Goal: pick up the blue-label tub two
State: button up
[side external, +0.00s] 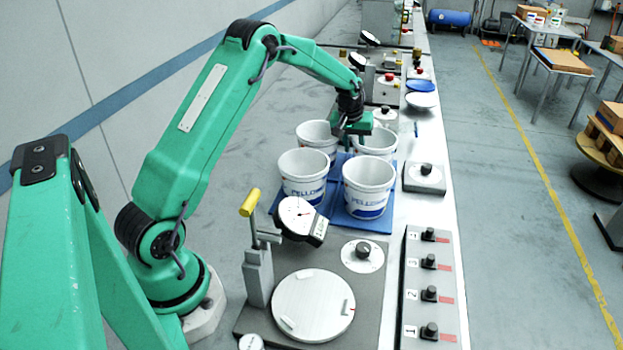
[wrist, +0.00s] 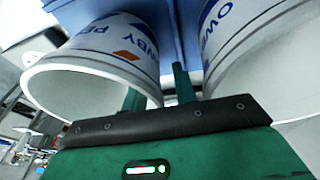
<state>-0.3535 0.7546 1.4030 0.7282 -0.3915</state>
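Several white tubs stand upright in two rows on a blue mat (side external: 377,224). The front left tub (side external: 303,187) and front right tub (side external: 367,201) show blue lettering. Behind them are the back left tub (side external: 313,135) and back right tub (side external: 380,148). No number marks tub two. My gripper (side external: 353,137) is low between the back tubs, partly hidden. In the wrist view its fingers (wrist: 158,90) are apart. The left finger overlaps the rim of a tub with an orange mark (wrist: 128,42); the right finger is outside that tub. Another blue-lettered tub (wrist: 235,35) is at right.
A dial gauge (side external: 299,216) with a yellow-handled lever and a round white plate (side external: 313,305) stand nearest the camera. A switch panel (side external: 430,290) and a knob box (side external: 424,178) lie right of the mat. Blue and white dishes (side external: 421,101) are farther back.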

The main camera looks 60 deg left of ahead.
jog(key=shift+c, duration=0.5)
grip_shut()
jog(key=shift+r, duration=0.15)
notch_tip(320, 180, up, 10)
jog(key=shift+f, duration=0.1)
dwell(0.6)
dwell(0.5)
jog(key=s+d+r+m, duration=0.1)
jog(key=s+d+r, duration=0.2)
jog(key=d+r, duration=0.2)
jog(key=s+d+r+m, duration=0.2)
jog(key=d+r, duration=0.4)
jog(key=d, duration=0.3)
jog(key=s+d+r+m+h, duration=0.1)
jog(key=s+d+r+m, duration=0.1)
jog(key=s+d+r, duration=0.3)
jog(key=shift+d+r, duration=0.6)
jog(key=shift+d, duration=0.4)
